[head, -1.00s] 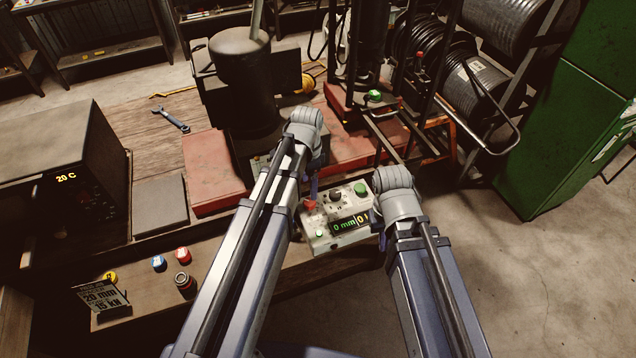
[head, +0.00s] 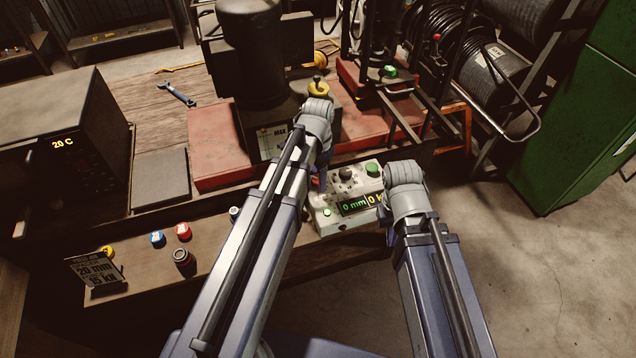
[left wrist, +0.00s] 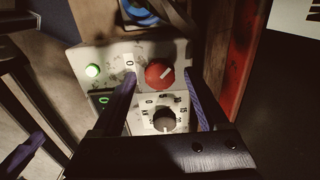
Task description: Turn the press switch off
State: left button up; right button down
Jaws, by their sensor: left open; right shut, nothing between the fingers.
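The control box (head: 349,222) sits at the bench's front edge, with a lit display (head: 356,205) and a glowing green lamp (head: 327,212). In the left wrist view, its red rotary switch (left wrist: 159,75) has a pale mark pointing to the upper right; a "0" label (left wrist: 129,62) is left of it. My left gripper (left wrist: 159,82) is open, one finger on each side of the red switch; contact cannot be told. In the head view, my left wrist largely hides the switch. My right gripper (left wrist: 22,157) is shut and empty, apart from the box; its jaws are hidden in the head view.
A black knob (left wrist: 163,120) is close below the red switch in the wrist view. A green button (head: 372,168) is on the box's far right. Several coloured caps and a sign (head: 95,270) are on the left shelf. A red-based press (head: 222,150) stands behind.

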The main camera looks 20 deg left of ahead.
pick_arm(q)
jog(key=shift+f, duration=0.25)
grip_shut()
dwell(0.5)
